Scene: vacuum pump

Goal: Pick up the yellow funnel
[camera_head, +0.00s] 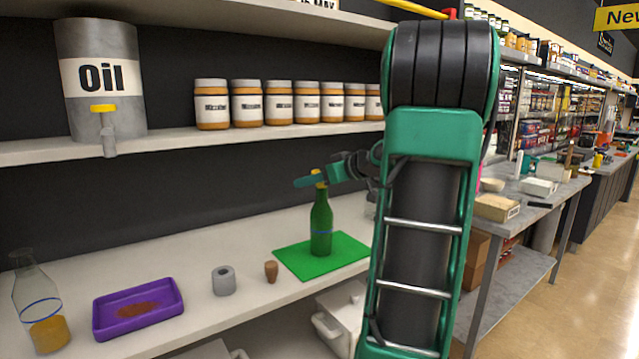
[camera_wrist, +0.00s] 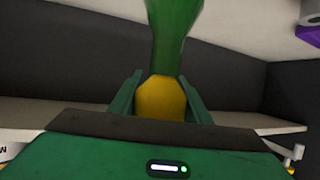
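The yellow funnel (camera_head: 320,179) sits at the mouth of the green bottle (camera_head: 321,225), which stands upright on a green mat (camera_head: 350,247). My gripper (camera_head: 308,182) is at the bottle's top, its fingers level with the funnel and partly covering it. In the wrist view the funnel (camera_wrist: 160,99) lies between my two fingers (camera_wrist: 161,85), with the bottle (camera_wrist: 172,35) beyond it. The fingers flank the funnel closely on both sides. I cannot tell whether they touch it or are closed on it.
A brown stopper (camera_head: 271,272), a grey ring (camera_head: 223,281), a purple tray (camera_head: 138,309) and a glass flask (camera_head: 40,305) stand left of the mat. A shelf (camera_head: 200,142) with an oil drum (camera_head: 100,75) and several jars hangs above the counter.

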